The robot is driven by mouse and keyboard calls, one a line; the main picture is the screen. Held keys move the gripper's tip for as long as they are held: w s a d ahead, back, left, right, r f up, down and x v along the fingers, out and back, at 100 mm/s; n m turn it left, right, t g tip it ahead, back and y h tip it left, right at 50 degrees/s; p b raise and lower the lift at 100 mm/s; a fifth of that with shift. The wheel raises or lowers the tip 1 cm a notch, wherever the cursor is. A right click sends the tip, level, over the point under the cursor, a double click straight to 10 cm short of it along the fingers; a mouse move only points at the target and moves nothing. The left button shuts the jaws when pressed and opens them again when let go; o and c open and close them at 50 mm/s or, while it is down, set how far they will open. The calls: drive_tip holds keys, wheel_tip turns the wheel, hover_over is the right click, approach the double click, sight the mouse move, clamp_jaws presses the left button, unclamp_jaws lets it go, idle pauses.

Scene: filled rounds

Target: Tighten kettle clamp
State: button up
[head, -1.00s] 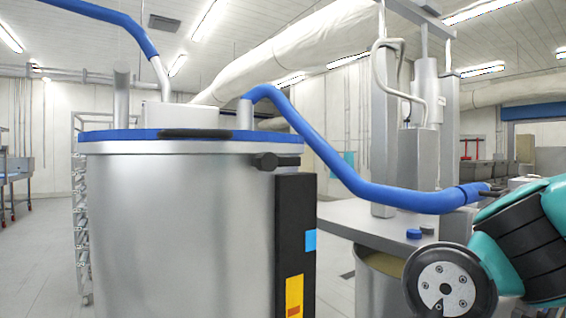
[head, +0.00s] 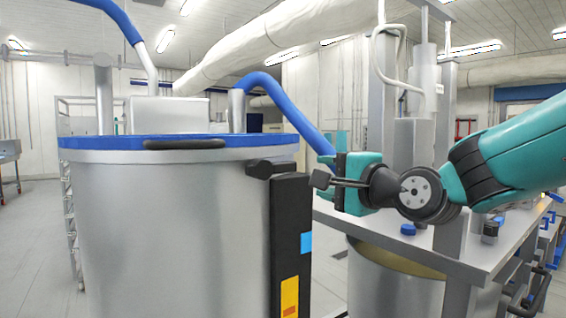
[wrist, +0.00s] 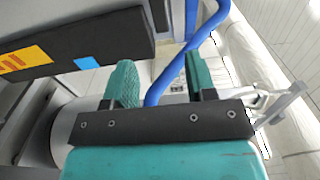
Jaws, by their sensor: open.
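The large steel kettle (head: 165,230) stands at centre left, with a blue rim and a lid. A dark clamp knob (head: 268,168) sticks out at the right of its rim, above a black upright panel (head: 290,240). I cannot tell how tight the clamp is. My gripper (head: 358,182) is to the right of the knob, apart from it. In the wrist view its two teal fingers (wrist: 160,82) are spread with nothing held between them. The black panel (wrist: 75,45) shows at upper left there; I cannot make out the knob.
A blue hose (head: 290,105) runs from the kettle top down behind my gripper and crosses the wrist view (wrist: 178,70). A steel table (head: 470,250) with a blue cap (head: 407,229) stands at right. Open floor (head: 35,240) lies at left.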

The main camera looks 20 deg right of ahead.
sight(286, 168)
drive_tip(key=p+x, duration=0.5)
drive_tip(key=x, duration=0.9)
drive_tip(key=shift+w+a, duration=0.1)
drive_tip(key=shift+w, duration=0.1)
drive_tip(key=shift+a, duration=0.1)
clamp_jaws()
